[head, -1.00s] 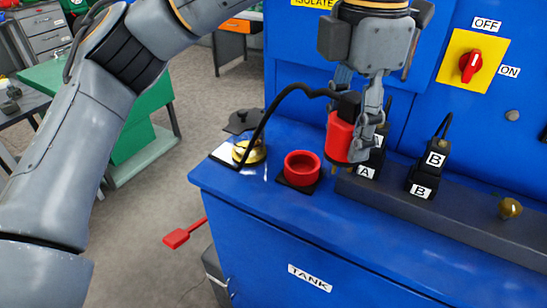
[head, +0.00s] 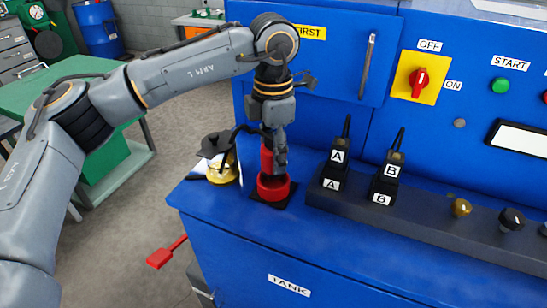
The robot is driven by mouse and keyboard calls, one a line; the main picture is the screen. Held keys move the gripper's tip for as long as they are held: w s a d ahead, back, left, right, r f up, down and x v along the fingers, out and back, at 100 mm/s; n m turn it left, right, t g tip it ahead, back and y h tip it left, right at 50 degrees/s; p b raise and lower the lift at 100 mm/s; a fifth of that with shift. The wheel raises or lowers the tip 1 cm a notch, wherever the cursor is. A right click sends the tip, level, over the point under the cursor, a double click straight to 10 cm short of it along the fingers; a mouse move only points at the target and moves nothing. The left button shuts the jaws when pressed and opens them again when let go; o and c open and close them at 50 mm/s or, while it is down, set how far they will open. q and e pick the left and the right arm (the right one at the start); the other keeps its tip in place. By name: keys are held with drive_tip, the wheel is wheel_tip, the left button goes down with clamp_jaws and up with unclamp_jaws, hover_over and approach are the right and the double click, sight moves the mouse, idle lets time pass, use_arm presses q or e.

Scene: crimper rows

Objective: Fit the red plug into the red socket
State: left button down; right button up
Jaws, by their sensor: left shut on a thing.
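The red plug (head: 266,160) is upright in my left gripper (head: 274,152), which points down and is shut on it. A black cable runs from the plug's top to the left. The red socket (head: 273,192) is a round red cup on a black base near the left end of the blue bench. The plug's lower end is at the socket's opening in this view. The fingers and the socket's rim hide its tip, so I cannot tell whether it is inside or just above. My right gripper is not in view.
A yellow fitting (head: 222,170) with a dark cap stands just left of the socket. Black plugs A (head: 338,156) and B (head: 391,170) stand in a dark rail to the right. The blue panel with a red switch (head: 418,80) rises behind.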

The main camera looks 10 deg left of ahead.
use_arm(q)
wheel_tip(320, 180, down, 2)
drive_tip(key=shift+f, duration=0.25)
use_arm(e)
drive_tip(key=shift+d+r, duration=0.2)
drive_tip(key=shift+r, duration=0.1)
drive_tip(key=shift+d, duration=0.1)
use_arm(q)
drive_tip(key=shift+s+f, duration=0.1)
drive_tip(key=shift+f, duration=0.05)
drive_tip(key=c, duration=0.6)
unclamp_jaws()
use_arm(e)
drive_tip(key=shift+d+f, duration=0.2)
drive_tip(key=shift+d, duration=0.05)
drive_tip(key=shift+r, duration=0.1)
